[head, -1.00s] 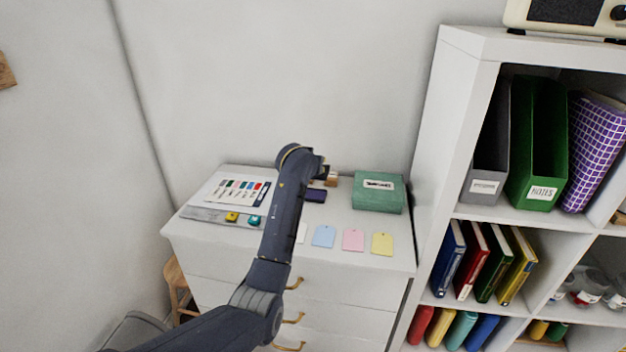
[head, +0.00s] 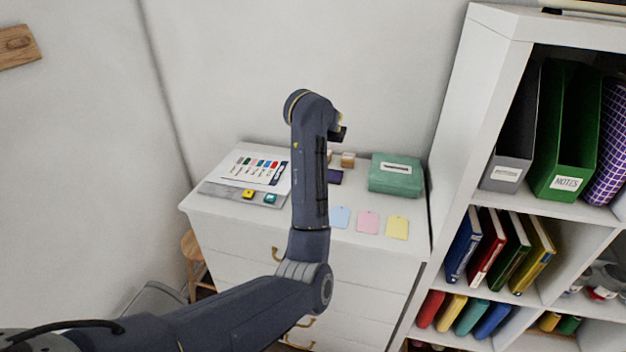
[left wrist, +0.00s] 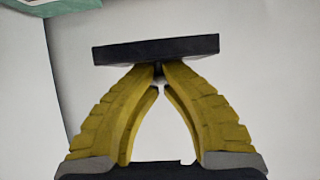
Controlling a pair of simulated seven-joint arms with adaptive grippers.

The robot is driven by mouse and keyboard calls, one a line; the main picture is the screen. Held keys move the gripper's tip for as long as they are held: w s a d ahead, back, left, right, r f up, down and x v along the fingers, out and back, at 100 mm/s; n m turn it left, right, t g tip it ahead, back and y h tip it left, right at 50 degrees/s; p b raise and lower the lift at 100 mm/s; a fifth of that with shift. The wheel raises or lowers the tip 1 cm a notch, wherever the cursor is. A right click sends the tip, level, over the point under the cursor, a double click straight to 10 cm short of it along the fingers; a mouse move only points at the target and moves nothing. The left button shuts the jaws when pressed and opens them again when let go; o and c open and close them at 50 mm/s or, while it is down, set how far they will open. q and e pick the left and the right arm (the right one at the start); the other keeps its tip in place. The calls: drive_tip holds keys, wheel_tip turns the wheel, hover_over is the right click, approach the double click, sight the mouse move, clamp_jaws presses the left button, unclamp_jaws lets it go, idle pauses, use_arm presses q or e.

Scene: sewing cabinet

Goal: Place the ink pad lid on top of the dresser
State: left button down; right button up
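My left gripper (left wrist: 159,72) has its yellow fingers closed together at the tips on a flat dark slab, which looks like the ink pad lid (left wrist: 150,49). The lid is held level across the fingertips in the left wrist view. In the head view the gripper is mostly hidden by my arm, up in front of the wall and above the back of the white dresser (head: 250,218). A dark purple ink pad (head: 335,177) lies on the dresser top below it. My right gripper is not in view.
On the dresser are a green box (head: 396,178), small wooden stamps (head: 347,160), blue, pink (head: 368,223) and yellow tags, and a colour chart (head: 254,168) with small yellow and teal items. A white shelf (head: 470,130) stands close on the right.

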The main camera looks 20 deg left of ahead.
use_arm(q)
drive_tip(key=s, duration=0.1)
drive_tip(key=s+a, duration=0.1)
drive_tip(key=s, duration=0.1)
drive_tip(key=shift+a+r, duration=0.15)
drive_tip(key=shift+a, duration=0.15)
wheel_tip(320, 180, down, 14)
drive_tip(key=shift+f, duration=2.85)
drive_tip(key=shift+f, duration=0.15)
drive_tip(key=c, duration=1.6)
unclamp_jaws()
drive_tip(key=shift+o, duration=0.2)
drive_tip(key=shift+v, duration=3.85)
drive_tip(key=shift+w, duration=0.1)
